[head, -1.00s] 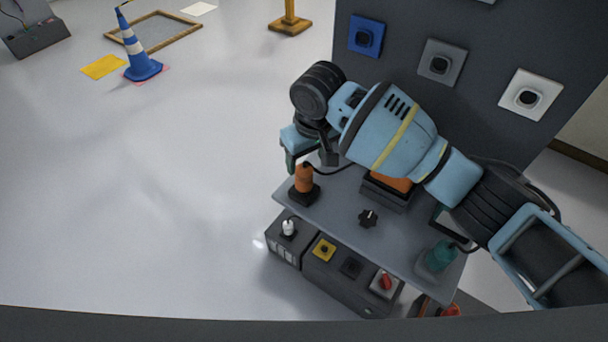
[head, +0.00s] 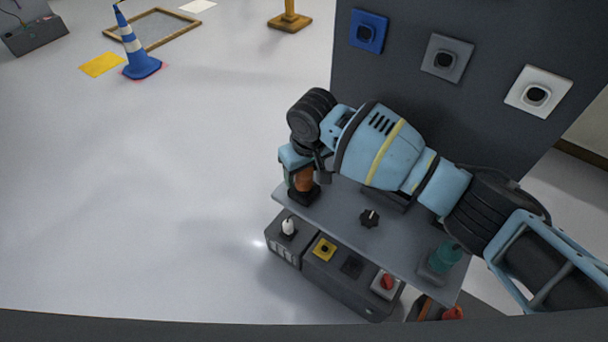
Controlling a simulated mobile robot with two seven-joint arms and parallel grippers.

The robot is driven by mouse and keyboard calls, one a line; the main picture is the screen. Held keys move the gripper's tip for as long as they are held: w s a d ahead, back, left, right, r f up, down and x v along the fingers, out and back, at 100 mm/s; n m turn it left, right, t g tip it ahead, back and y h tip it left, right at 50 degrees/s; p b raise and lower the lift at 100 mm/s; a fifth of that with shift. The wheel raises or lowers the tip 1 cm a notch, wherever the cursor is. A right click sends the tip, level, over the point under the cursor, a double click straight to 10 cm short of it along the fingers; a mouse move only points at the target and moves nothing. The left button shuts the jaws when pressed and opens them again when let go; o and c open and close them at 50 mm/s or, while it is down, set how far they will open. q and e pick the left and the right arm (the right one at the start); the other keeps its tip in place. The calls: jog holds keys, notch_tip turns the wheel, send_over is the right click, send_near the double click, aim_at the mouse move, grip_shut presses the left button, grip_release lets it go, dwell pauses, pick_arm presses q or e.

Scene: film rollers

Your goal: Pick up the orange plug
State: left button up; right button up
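The orange plug (head: 305,180) stands upright in a dark square base (head: 302,196) at the left end of the grey shelf. My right gripper (head: 296,176) points down at the plug from above. One dark finger shows at the plug's left side, and the wrist hides the plug's top. I cannot tell whether the fingers touch the plug or how far apart they are. My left gripper is not in view.
A teal plug (head: 447,254) stands at the shelf's right end, and a black knob (head: 369,218) sits mid-shelf. Below is a dark box with a white plug (head: 289,226) and a red switch (head: 388,282). A dark panel with blue (head: 369,32), grey and white sockets rises behind.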

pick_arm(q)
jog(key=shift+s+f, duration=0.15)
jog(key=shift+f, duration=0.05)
pick_arm(e)
jog(key=c, duration=1.1)
jog(key=shift+o, duration=0.2)
jog(key=shift+r, duration=0.1)
jog(key=shift+r, duration=0.55)
notch_tip(320, 180, up, 2)
jog(key=shift+r, duration=0.25)
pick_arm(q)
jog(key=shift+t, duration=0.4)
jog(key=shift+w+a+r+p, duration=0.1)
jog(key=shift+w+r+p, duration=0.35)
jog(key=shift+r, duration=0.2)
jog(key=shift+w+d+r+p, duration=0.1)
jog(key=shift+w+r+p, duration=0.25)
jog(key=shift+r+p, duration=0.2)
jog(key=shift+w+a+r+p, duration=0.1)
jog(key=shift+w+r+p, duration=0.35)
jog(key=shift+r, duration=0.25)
pick_arm(e)
jog(key=s+r, duration=0.1)
jog(key=s, duration=1.5)
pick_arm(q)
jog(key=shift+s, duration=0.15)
pick_arm(e)
jog(key=shift+r, duration=0.1)
